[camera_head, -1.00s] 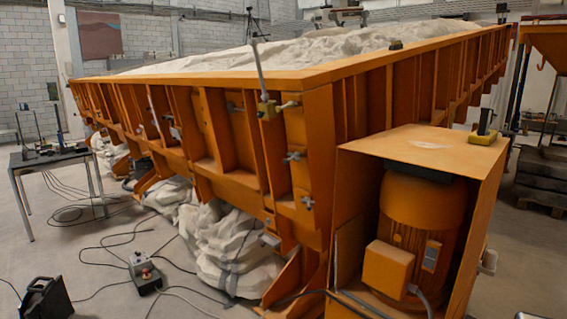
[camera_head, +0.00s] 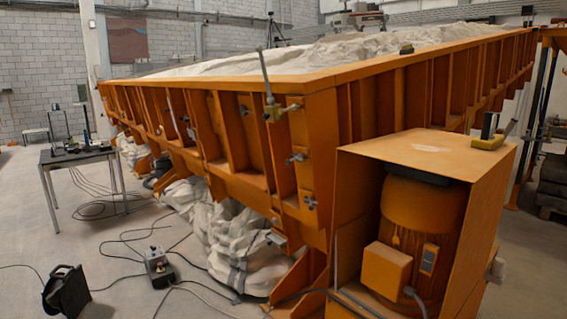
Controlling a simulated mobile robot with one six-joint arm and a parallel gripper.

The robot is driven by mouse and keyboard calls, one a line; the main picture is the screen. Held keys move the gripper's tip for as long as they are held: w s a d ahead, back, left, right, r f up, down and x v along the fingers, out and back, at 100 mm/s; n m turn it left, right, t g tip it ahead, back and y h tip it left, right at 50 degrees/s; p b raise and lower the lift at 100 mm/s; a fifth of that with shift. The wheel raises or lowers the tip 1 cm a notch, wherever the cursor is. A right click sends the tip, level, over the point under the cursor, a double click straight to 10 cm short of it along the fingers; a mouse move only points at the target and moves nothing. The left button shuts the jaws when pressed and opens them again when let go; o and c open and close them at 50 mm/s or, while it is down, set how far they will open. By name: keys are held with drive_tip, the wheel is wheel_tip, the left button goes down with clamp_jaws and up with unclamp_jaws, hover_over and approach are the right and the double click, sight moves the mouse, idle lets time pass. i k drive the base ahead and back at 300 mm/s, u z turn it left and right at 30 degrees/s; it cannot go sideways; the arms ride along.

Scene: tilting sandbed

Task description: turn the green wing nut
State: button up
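No wing nut that I can make out as green shows in the camera view. Several small metal fittings sit on the near corner of the orange sandbed (camera_head: 330,82). A grey fitting (camera_head: 296,158) is on its end face, and another grey fitting (camera_head: 310,202) is lower down. My gripper is not in view.
An orange motor housing (camera_head: 430,150) stands in front of the sandbed at the right. White sacks (camera_head: 235,245) lie under the bed. A control box (camera_head: 158,268), cables and a black case (camera_head: 67,292) are on the floor. A small table (camera_head: 75,158) stands at the left.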

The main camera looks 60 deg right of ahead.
sight(299, 158)
drive_tip(key=z, duration=0.15)
drive_tip(key=i, duration=0.9)
drive_tip(key=u, duration=0.05)
